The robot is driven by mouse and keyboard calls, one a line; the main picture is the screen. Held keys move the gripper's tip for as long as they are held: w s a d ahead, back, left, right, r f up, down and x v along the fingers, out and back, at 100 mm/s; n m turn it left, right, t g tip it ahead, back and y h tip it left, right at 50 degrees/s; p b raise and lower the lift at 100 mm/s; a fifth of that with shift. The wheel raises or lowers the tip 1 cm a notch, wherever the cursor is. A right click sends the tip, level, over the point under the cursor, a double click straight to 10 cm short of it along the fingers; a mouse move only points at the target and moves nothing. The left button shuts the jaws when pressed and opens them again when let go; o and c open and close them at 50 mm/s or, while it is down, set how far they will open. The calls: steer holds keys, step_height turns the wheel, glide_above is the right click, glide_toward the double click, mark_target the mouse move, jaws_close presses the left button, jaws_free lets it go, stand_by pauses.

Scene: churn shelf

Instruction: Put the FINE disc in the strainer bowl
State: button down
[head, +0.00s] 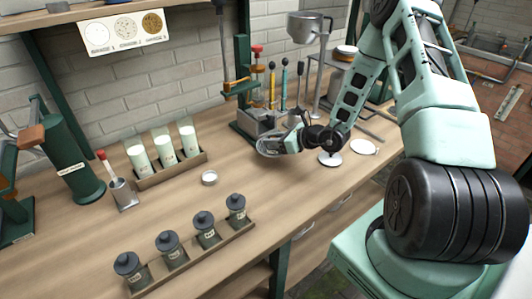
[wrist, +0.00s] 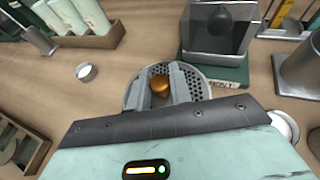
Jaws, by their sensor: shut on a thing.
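My gripper (wrist: 162,88) is shut on the copper-coloured knob of a perforated metal disc (wrist: 196,94). The disc also shows in the head view (head: 269,148), held at my gripper (head: 285,145) over the worktop, close in front of the green-based press. I cannot read any mark that names it FINE. A grey metal bowl (head: 305,27) stands high on a stand at the back; it may be the strainer bowl, but its inside is hidden. Two pale discs lie on the worktop right of my gripper, one near (head: 330,159) and one farther right (head: 364,147).
The green press (head: 258,122) with a clear box (wrist: 219,35) stands just beyond the held disc. A rack of white-filled bottles (head: 172,165), a small round dish (head: 209,178) and a tray of dark-lidded jars (head: 190,262) are to the left. The worktop between them is clear.

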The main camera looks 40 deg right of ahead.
mark_target(273, 159)
steer(key=shift+f+p, duration=0.35)
steer(key=shift+f, duration=2.2)
steer(key=shift+f, duration=0.15)
steer(key=c, duration=1.3)
jaws_free()
steer(key=shift+o, duration=0.2)
